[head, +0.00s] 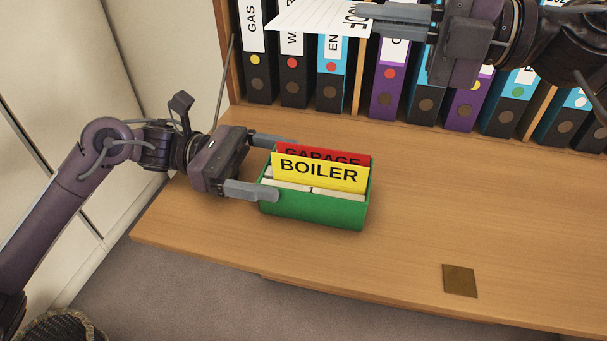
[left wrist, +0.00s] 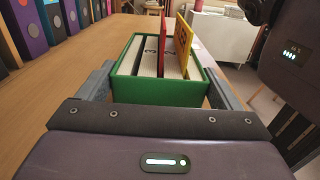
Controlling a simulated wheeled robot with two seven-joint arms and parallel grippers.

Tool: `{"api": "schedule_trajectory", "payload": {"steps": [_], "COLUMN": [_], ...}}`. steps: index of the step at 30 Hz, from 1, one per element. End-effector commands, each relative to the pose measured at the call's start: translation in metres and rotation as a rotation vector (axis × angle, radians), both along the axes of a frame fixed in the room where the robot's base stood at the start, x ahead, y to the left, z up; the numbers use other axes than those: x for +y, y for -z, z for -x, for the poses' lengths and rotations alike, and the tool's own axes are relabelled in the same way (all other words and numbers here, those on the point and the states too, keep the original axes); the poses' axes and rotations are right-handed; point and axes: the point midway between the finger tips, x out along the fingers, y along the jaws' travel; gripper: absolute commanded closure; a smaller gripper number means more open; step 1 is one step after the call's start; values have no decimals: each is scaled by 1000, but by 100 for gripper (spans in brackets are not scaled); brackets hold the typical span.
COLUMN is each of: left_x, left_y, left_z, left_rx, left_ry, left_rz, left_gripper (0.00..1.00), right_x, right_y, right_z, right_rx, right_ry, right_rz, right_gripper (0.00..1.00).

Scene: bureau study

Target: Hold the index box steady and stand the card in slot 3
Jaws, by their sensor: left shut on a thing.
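The green index box (head: 315,209) sits on the desk, with a yellow BOILER card (head: 320,173) and a red GARAGE card (head: 345,154) standing in it. In the left wrist view, the box (left wrist: 158,92) shows pale dividers numbered 2 and 3 beside the red card (left wrist: 172,45) and yellow card (left wrist: 184,48). My left gripper (head: 283,168) is shut on the box, one finger along each side. My right gripper (head: 405,14) is shut on a white lined card (head: 318,17), held above and behind the box. Its visible lettering ends in "OF"; the top is cut off.
A row of labelled binders (head: 388,80) stands in a wooden shelf along the back of the desk. A small brown square (head: 460,281) lies near the front edge. The desk (head: 440,200) right of the box is clear. A wicker basket (head: 65,328) stands on the floor.

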Motion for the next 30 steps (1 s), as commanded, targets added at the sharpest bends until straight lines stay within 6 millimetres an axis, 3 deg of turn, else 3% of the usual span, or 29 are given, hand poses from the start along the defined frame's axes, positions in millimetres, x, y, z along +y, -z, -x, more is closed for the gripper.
{"api": "schedule_trajectory", "payload": {"steps": [14, 15, 17, 26, 30], "left_x": [0, 0, 0, 3, 18], "left_y": [0, 0, 0, 0, 0], "left_z": [0, 0, 0, -1, -4], "left_rx": [1, 1, 1, 0, -1], "left_ry": [-1, -1, -1, -1, -4], "left_rz": [-1, -1, -1, -1, -4], "left_gripper": [54, 11, 3, 0, 0], "right_x": [0, 0, 0, 0, 0], "right_y": [0, 0, 0, 0, 0], "right_z": [0, 0, 0, 0, 0], "right_rx": [0, 0, 0, 0, 0], "right_ry": [0, 0, 0, 0, 0], "right_rz": [0, 0, 0, 0, 0], "right_gripper": [100, 100, 100, 100, 100]}}
